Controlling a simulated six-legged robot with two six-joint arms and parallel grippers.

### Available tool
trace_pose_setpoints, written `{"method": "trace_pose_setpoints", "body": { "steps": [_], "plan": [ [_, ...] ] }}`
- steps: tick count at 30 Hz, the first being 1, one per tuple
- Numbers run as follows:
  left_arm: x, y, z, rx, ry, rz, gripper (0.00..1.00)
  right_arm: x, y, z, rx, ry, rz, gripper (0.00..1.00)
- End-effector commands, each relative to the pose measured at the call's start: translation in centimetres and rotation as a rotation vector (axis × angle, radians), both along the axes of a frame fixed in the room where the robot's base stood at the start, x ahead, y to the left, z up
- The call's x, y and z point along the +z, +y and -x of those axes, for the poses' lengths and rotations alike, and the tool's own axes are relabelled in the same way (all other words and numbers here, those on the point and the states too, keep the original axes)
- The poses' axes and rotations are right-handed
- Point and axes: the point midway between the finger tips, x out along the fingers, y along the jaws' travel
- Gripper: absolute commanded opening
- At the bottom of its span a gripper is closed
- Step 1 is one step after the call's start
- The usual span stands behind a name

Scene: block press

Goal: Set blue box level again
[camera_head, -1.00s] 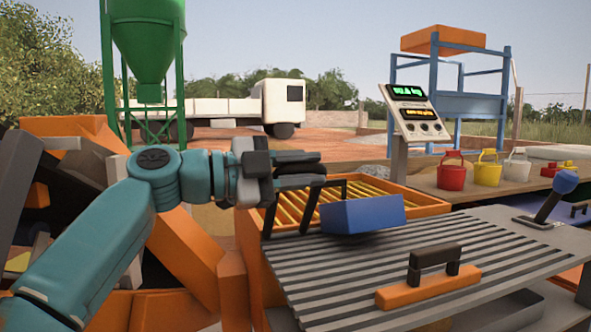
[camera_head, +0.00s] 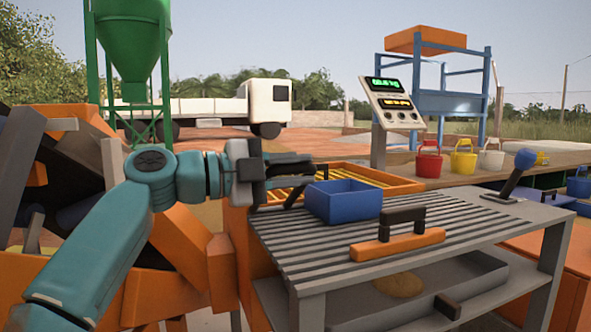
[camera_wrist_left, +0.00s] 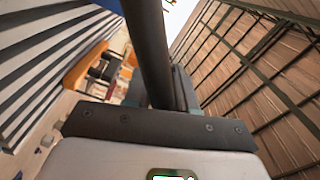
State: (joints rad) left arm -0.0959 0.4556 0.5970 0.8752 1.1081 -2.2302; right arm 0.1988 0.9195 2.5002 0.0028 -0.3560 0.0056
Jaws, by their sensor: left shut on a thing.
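The blue box (camera_head: 343,208) is at the back left of the grey slatted table (camera_head: 290,240). Its open top faces up and it looks about level. I cannot tell whether its underside touches the slats. My left gripper (camera_head: 303,170) is at the box's left side, shut on its dark handle, which is mostly hidden behind the fingers. In the left wrist view a dark bar (camera_wrist_left: 148,50) crosses the middle, and a blue surface (camera_wrist_left: 88,5) shows at the top left. My right gripper is not in view.
An orange block with a dark handle (camera_head: 398,243) lies on the slats in front of the box. An orange tray with yellow bars (camera_head: 395,181) is behind it. A lever (camera_head: 520,165) and a display panel (camera_head: 391,102) stand further back.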

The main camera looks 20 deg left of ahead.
Motion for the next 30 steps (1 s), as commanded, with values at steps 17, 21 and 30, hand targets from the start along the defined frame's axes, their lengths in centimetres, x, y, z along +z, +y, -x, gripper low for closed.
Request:
{"method": "trace_pose_setpoints", "body": {
  "steps": [17,21,30],
  "plan": [
    [-0.44,0.32,-0.15,0.001,0.004,-0.002,0.0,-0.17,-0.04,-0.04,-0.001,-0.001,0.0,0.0],
    [-0.42,0.3,-0.11,0.0,0.003,-0.001,0.44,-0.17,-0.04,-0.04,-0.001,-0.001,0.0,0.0],
    [-0.38,0.44,0.19,0.001,0.002,0.0,0.44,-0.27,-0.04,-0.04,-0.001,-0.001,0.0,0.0]
  ]
}}
